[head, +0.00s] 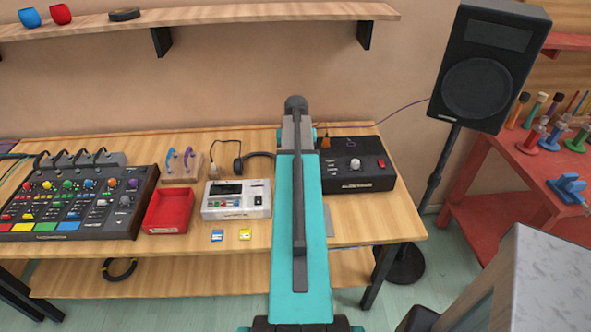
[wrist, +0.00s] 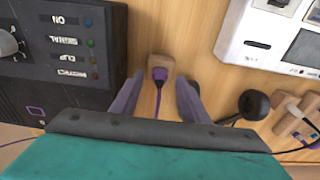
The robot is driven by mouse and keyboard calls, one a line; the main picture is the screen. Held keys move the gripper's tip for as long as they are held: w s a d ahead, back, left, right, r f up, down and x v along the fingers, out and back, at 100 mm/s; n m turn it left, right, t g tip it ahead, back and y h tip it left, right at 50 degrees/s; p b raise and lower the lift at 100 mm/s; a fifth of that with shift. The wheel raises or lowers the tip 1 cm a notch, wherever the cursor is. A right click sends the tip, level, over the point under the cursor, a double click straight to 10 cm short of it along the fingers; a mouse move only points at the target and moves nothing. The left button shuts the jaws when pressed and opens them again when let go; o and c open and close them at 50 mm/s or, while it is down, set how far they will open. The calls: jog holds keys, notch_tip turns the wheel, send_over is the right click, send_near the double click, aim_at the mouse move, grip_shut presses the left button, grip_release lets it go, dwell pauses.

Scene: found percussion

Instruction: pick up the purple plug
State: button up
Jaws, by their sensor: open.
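The purple plug (wrist: 159,75) shows in the wrist view at the end of a small wooden block (wrist: 160,68), with a thin purple cord running from it toward my gripper. My gripper (wrist: 158,84) is open, with one grey finger on each side of the plug and cord. Gaps show between the fingers and the plug, and nothing is held. In the head view my teal arm covers the gripper, and I cannot make out the plug there.
A black box (wrist: 50,55) with a knob and labels stands close to the left finger in the wrist view. A white device (wrist: 265,40) and a black round-ended object (wrist: 252,105) lie to the right. In the head view, a red tray (head: 168,211) and mixer (head: 80,205) are further left.

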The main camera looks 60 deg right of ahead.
jog(key=shift+d+f, duration=0.1)
jog(key=shift+f, duration=1)
jog(key=shift+c, duration=0.3)
grip_shut()
